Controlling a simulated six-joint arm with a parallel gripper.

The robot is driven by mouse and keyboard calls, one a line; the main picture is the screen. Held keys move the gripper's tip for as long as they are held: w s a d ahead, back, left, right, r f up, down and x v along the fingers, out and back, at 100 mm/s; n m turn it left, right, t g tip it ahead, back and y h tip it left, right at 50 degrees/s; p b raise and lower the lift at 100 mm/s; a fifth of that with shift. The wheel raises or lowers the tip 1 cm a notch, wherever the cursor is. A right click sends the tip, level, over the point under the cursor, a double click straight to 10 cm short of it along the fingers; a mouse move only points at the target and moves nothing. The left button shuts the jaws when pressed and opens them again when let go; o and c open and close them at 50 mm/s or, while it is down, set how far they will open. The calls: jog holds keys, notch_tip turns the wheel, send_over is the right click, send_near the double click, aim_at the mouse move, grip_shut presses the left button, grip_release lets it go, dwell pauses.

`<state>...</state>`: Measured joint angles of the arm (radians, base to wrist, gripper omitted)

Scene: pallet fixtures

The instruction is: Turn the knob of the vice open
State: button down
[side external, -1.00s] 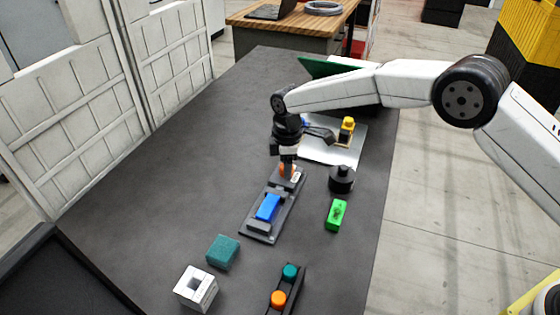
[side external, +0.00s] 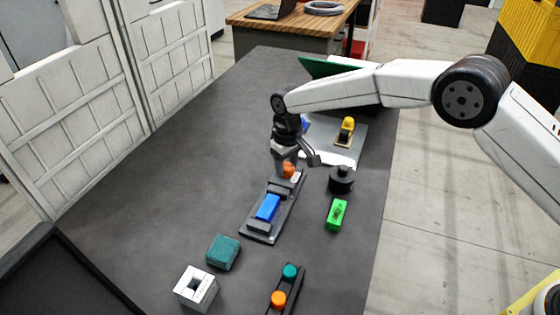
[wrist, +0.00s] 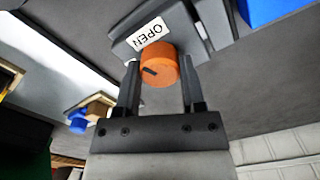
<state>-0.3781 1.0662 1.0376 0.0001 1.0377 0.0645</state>
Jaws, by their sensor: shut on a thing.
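The grey vice (side external: 258,232) lies on the dark table with a blue block (side external: 267,207) between its jaws. Its orange knob (side external: 289,171) is at the far end, partly hidden by my gripper (side external: 286,164). In the wrist view the orange knob (wrist: 160,68) sits between the two fingers of my gripper (wrist: 159,75), which is shut on it. A black mark on the knob points toward the left finger. A white label (wrist: 148,32) reading OPEN is on the vice beside the knob.
A black cylinder (side external: 341,180) and a green block (side external: 337,214) stand right of the vice. A pale plate (side external: 346,156) with a yellow-topped part (side external: 346,131) is behind. A teal block (side external: 222,252), a white block (side external: 195,288) and a button box (side external: 291,293) are in front. The table's left is clear.

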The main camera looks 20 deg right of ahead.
aim_at(288, 165)
jog(key=m, duration=0.3)
jog(key=shift+r+m, duration=0.1)
jog(key=shift+m, duration=0.2)
dwell(0.4)
jog(key=shift+c, duration=1)
grip_release()
jog(key=shift+r, duration=3.85)
jog(key=shift+d, duration=0.1)
